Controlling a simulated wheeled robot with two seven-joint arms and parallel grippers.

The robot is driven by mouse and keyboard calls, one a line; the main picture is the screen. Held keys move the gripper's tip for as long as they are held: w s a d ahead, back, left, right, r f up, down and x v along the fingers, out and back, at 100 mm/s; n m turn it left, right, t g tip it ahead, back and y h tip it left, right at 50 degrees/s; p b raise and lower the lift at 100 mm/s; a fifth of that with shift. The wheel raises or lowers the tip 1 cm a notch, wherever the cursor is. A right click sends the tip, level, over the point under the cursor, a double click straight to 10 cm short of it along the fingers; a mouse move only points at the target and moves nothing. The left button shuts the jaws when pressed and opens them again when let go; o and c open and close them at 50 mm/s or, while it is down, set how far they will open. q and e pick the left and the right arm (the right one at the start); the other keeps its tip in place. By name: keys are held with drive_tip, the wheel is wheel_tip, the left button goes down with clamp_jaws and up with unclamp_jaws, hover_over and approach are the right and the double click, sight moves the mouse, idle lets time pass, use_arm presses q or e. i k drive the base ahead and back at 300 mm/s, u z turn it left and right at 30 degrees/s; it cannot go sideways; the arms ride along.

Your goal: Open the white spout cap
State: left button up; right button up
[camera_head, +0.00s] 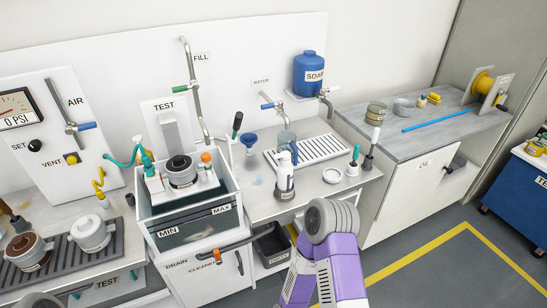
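One of my arms, purple with a grey round joint (333,220), rises from the bottom edge in front of the counter, apart from the container. Neither gripper shows.
A clear tank (188,226) with a device in it stands left of the container. A white dish (332,176), upright brushes and a drain grate (307,151) are to the right. A blue soap jug (308,76) sits on a wall shelf. The grey bench (440,128) has clear room.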

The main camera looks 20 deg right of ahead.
sight(285, 155)
drive_tip(key=k, duration=0.65)
drive_tip(key=z, duration=0.9)
drive_tip(key=i, duration=1.3)
drive_tip(key=u, duration=0.2)
